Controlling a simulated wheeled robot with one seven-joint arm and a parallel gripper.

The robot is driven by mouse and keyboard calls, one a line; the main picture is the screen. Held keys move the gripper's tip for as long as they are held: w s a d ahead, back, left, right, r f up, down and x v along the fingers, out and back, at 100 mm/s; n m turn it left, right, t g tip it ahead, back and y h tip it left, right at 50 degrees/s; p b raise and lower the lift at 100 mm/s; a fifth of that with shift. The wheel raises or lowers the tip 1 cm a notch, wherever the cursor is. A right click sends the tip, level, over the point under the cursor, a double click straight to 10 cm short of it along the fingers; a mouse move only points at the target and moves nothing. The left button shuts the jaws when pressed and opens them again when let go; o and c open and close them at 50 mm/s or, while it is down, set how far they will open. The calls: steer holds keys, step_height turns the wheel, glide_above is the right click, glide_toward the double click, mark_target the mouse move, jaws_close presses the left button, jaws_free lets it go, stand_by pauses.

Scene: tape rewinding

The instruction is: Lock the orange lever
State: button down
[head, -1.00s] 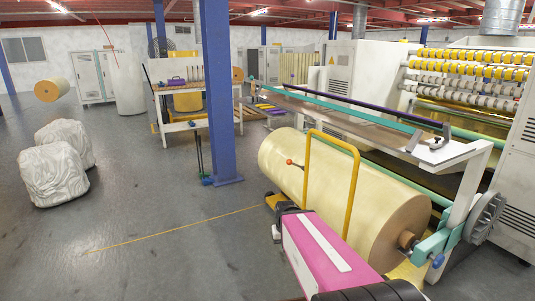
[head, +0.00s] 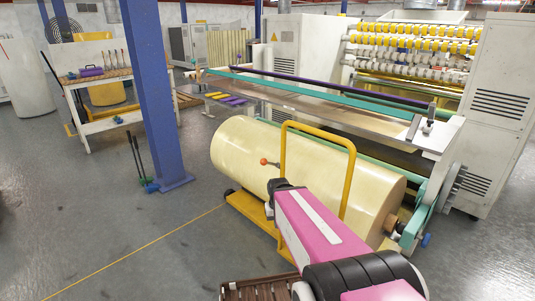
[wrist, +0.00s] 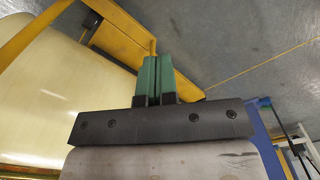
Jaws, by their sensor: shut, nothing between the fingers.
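A lever with an orange-red knob (head: 264,161) on a short dark rod stands out in front of the large cream roll (head: 235,155), left of the yellow hoop handle (head: 284,150) in the head view. The roll lies beside a yellow cart frame (head: 250,210). My gripper (wrist: 153,62) shows in the wrist view, its green fingers shut together and empty. They point towards a yellow cart part (wrist: 125,42). In the head view my pink arm and dark wrist hide the gripper, below and right of the knob. The lever is not clearly seen in the wrist view.
The rewinding machine (head: 410,80) is behind the roll. A brown slatted pallet (head: 255,290) lies at the bottom. The grey floor at left is clear.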

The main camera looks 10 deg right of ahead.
steer(key=w+r+m, duration=0.3)
steer(key=w+r, duration=0.4)
steer(key=r, duration=0.3)
steer(key=w+d+r+m+t, duration=0.1)
steer(key=w+r+m, duration=0.3)
steer(key=w+r, duration=0.4)
steer(key=w+d+r+m, duration=0.1)
steer(key=w+r+m, duration=0.3)
steer(key=r, duration=1)
steer(key=w, duration=0.3)
steer(key=shift+w+d, duration=0.2)
steer(key=shift+w, duration=0.1)
